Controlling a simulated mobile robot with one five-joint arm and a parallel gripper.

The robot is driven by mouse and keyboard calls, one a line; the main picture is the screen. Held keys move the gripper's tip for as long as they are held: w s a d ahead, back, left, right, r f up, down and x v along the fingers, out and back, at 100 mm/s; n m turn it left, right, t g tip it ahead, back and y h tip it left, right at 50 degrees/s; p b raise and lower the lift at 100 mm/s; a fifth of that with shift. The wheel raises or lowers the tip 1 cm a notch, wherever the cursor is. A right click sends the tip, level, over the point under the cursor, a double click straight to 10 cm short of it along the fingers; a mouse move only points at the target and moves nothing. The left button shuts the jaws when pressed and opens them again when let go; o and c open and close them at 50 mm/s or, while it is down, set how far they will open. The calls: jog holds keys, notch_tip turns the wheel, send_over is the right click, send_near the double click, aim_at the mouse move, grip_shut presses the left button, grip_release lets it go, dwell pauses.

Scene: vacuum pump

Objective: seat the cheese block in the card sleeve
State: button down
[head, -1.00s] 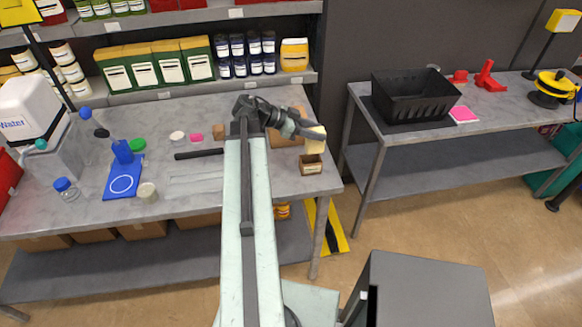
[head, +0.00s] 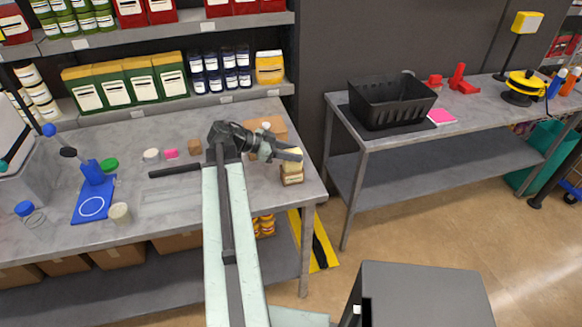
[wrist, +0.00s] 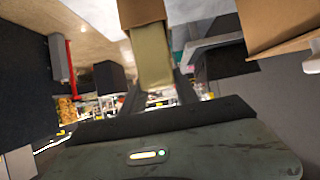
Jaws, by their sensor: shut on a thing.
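The pale yellow cheese block (head: 291,163) is held upright in my gripper (head: 297,154) near the right end of the workbench. The brown card sleeve (head: 292,179), with a pale label, stands on the bench directly below it. The block's lower end meets the sleeve's open top; I cannot tell how far inside it is. In the wrist view the cheese block (wrist: 152,60) lies between the fingers of my gripper (wrist: 158,92), which are shut on it. The sleeve (wrist: 140,12) adjoins the block's far end there, lined up with it.
A cardboard box (head: 268,128) stands just behind the sleeve and looms close in the wrist view (wrist: 265,22). A small brown block (head: 194,146), a pink piece (head: 171,154) and a blue board (head: 93,203) lie further left. A black basket (head: 392,102) is on the right-hand table.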

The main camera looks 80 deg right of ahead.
jog(key=shift+f+b, duration=1.7)
jog(key=shift+f, duration=0.25)
jog(key=c, duration=0.9)
grip_release()
jog(key=shift+r, duration=0.1)
jog(key=shift+r, duration=0.1)
jog(key=shift+w+r+p, duration=0.2)
jog(key=shift+r+p, duration=0.1)
jog(key=shift+p, duration=0.25)
jog(key=p+v, duration=0.5)
jog(key=v, duration=0.6)
jog(key=shift+w+a, duration=0.15)
jog(key=shift+w, duration=0.05)
jog(key=shift+f, duration=0.1)
